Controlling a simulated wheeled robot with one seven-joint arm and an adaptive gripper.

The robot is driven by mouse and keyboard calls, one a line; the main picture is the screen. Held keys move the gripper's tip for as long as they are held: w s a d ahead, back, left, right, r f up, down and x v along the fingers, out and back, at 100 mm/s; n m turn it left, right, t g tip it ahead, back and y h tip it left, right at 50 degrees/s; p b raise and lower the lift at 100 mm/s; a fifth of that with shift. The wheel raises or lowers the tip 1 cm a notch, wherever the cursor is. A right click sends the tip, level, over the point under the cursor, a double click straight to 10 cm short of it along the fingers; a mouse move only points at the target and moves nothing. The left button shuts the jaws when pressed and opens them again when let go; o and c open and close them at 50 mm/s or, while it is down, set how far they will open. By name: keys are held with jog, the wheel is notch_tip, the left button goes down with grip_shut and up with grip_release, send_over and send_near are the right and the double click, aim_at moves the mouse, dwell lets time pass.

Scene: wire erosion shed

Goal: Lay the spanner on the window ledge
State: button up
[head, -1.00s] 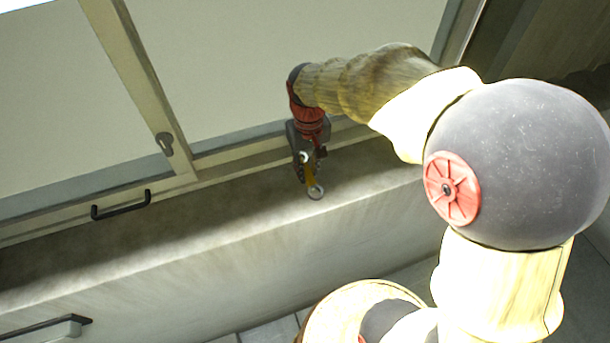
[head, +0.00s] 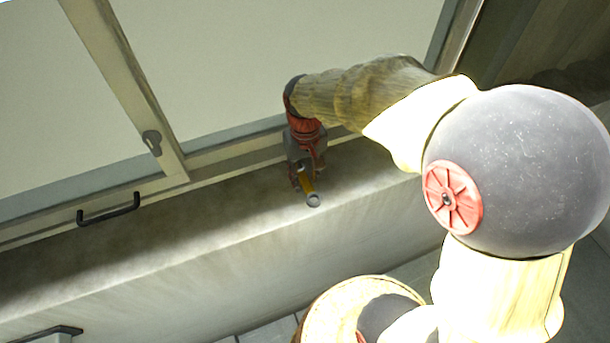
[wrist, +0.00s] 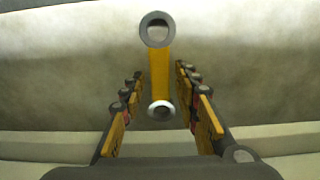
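The spanner (head: 307,186), with a yellow shank and grey ring ends, appears to lie on the window ledge (head: 225,215), one ring end close to the ledge's front edge. In the wrist view the spanner (wrist: 159,70) lies between my fingers, with a gap on each side. My gripper (head: 306,176) points down over the spanner and is open; its two fingers also show apart in the wrist view (wrist: 160,76). The spanner's far end is partly hidden by my gripper in the head view.
The window frame (head: 120,80) with its latch (head: 152,142) stands behind the ledge. A black bar handle (head: 108,209) is at the left on the lower frame. The ledge left of my gripper is clear. Its front edge drops off towards the floor.

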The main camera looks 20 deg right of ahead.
aim_at(305, 180)
jog(key=shift+o, duration=0.5)
notch_tip(305, 180, up, 11)
jog(key=b, duration=0.1)
jog(key=s+r+t, duration=0.4)
jog(key=s+t, duration=0.1)
jog(key=s, duration=0.9)
jog(key=shift+s+r+t, duration=0.15)
jog(key=shift+t, duration=0.15)
